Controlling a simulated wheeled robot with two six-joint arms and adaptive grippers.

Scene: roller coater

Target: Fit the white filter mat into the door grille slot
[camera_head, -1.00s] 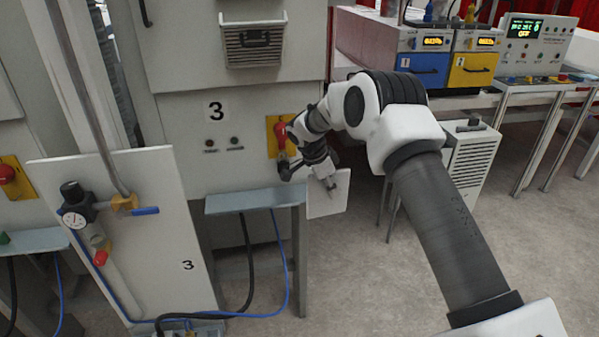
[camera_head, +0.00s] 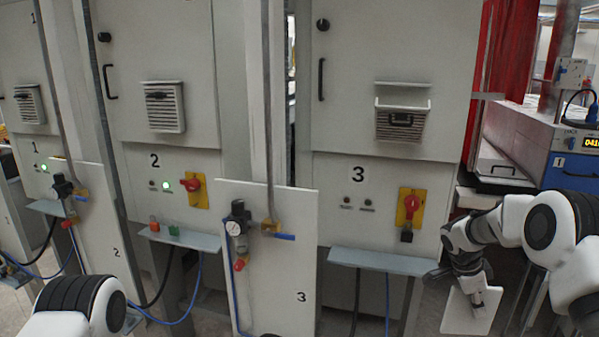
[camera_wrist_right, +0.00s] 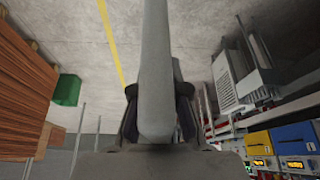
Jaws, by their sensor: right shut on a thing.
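The white filter mat (camera_head: 470,312) is a thin flat square panel at the lower right of the head view. My right gripper (camera_head: 479,293) is shut on it and holds it tilted, below and to the right of cabinet 3's door. In the right wrist view the mat (camera_wrist_right: 155,55) shows nearly edge-on between the fingers (camera_wrist_right: 157,112). The door grille (camera_head: 401,124) of cabinet 3 is a louvred box with a dark handle and an opening along its top. The mat is well apart from it. My left arm shows at the lower left; its gripper is out of view.
A red switch on a yellow plate (camera_head: 411,207) sits below the grille. A grey shelf (camera_head: 382,262) juts out below it. A white panel (camera_head: 268,285) with a gauge (camera_head: 235,228) stands left of the shelf. Cabinets 1 and 2 with similar grilles stand farther left.

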